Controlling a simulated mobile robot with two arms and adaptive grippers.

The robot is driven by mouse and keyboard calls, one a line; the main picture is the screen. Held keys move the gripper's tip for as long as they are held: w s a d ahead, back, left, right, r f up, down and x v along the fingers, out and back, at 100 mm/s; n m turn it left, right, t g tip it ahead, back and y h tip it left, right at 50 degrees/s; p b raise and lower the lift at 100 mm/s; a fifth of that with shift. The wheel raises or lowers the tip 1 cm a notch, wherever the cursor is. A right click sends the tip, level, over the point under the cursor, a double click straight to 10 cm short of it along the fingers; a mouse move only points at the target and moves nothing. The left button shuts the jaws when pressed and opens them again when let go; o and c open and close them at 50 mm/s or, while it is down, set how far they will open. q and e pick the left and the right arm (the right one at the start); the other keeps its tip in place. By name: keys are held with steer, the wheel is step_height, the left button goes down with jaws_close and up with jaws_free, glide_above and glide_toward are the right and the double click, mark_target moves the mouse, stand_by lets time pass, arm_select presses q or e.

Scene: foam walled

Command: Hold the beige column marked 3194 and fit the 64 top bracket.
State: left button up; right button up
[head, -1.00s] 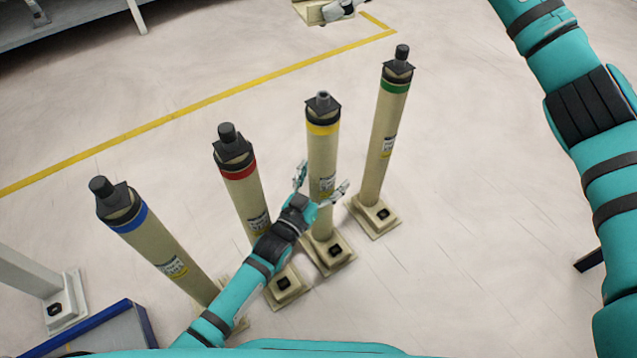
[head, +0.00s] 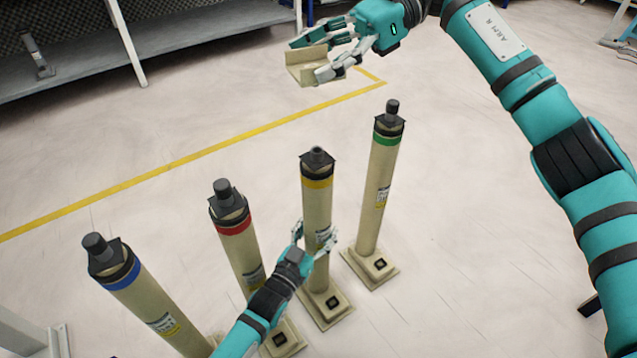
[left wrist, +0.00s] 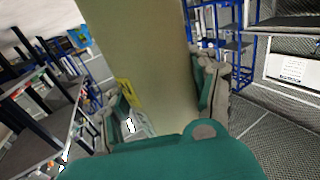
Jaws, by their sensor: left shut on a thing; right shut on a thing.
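The yellow-banded beige column (head: 317,205) stands upright among similar columns. Its label is too small to read in the head view. My left gripper (head: 316,242) is shut on it low down, at about label height, with fingers on both sides. In the left wrist view the beige column (left wrist: 140,50) rises between the fingers (left wrist: 165,105). My right gripper (head: 317,58) is shut on a beige angled bracket (head: 303,72), held at the top of the head view, beyond and above the columns. No number shows on the bracket. The yellow-banded column has a dark cap with a grey stub on top.
The blue-banded (head: 150,300) and red-banded (head: 237,250) columns stand to the left, the green-banded column (head: 378,190) to the right. A grey shelf (head: 180,38) is at the back left. The floor right of the columns is open.

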arm_select(q)
jaws_close()
arm_select(e)
steer(key=shift+s+d+f+m+t+y, duration=0.1)
steer(key=shift+f+m+t+y, duration=0.2)
steer(key=shift+f+m+t, duration=1.4)
steer(key=shift+d+f+m+t+y, duration=0.1)
steer(key=shift+f+m+t+y, duration=0.2)
steer(key=shift+f+m+t, duration=1.1)
arm_select(q)
steer(key=shift+s, duration=0.1)
arm_select(e)
steer(key=shift+r+t, duration=0.25)
steer(key=shift+t, duration=0.25)
arm_select(q)
steer(key=shift+f, duration=0.1)
arm_select(e)
steer(key=shift+f, duration=2.8)
steer(key=shift+s+a, duration=0.15)
steer(key=shift+s, duration=0.1)
steer(key=shift+f, duration=1.45)
